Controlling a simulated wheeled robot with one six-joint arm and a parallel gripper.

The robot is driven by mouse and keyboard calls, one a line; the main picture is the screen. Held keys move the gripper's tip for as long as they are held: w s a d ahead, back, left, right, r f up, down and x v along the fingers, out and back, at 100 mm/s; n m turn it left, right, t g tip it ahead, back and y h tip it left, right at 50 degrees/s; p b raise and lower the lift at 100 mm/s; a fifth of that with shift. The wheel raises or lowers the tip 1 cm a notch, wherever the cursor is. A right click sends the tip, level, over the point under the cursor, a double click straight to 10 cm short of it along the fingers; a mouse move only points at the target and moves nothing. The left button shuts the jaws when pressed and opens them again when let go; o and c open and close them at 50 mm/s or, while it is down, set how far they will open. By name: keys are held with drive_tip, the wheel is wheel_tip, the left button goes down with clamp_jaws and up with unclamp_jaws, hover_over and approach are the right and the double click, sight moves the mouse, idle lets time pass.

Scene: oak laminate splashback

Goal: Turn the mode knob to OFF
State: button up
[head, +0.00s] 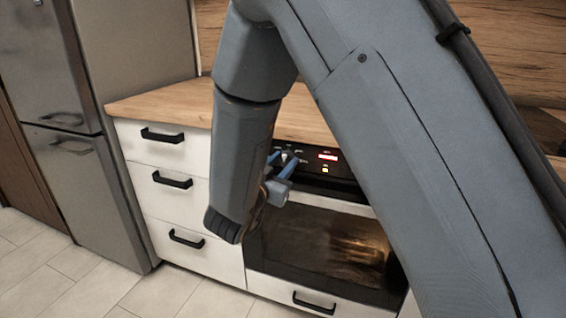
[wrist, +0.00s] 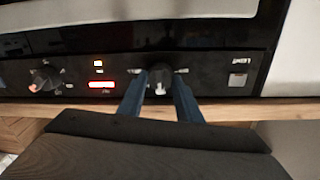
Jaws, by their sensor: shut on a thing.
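The knob I take as the mode knob (wrist: 160,78) is dark with a paler grip and sits on the black oven panel. In the wrist view, which looks upside down, my gripper (wrist: 158,85) has one blue finger on each side of it, shut on it. Small pale marks flank the knob, but I cannot read them or tell which one it points to. In the head view my gripper (head: 281,164) is at the panel's left part, and its fingers mostly hide the knob.
The oven door (head: 320,245) is below. White drawers (head: 170,180) with black handles and a steel fridge (head: 75,130) stand left.

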drive_tip(key=shift+r+p, duration=0.1)
drive_tip(key=shift+p, duration=0.35)
drive_tip(key=n+p, duration=0.2)
drive_tip(key=p, duration=0.1)
drive_tip(key=shift+n, duration=0.3)
drive_tip(key=n+p, duration=0.2)
drive_tip(key=p, duration=0.1)
drive_tip(key=shift+n, duration=0.3)
drive_tip(key=n+p, duration=0.5)
drive_tip(key=n, duration=0.1)
drive_tip(key=shift+a+n+t+p, duration=0.1)
drive_tip(key=shift+n+t+p, duration=0.2)
drive_tip(key=shift+p, duration=0.05)
drive_tip(key=n+p, duration=0.1)
drive_tip(key=n, duration=0.1)
drive_tip(key=n+p, duration=0.1)
drive_tip(key=n, duration=0.1)
drive_tip(key=shift+f+n+y+p, duration=0.2)
drive_tip(key=shift+n+y+p, duration=0.1)
drive_tip(key=shift+f+n+p, duration=0.15)
drive_tip(key=shift+n+p, duration=0.65)
drive_tip(key=shift+n, duration=1.2)
drive_tip(key=o, duration=1)
drive_tip(key=shift+o, duration=0.2)
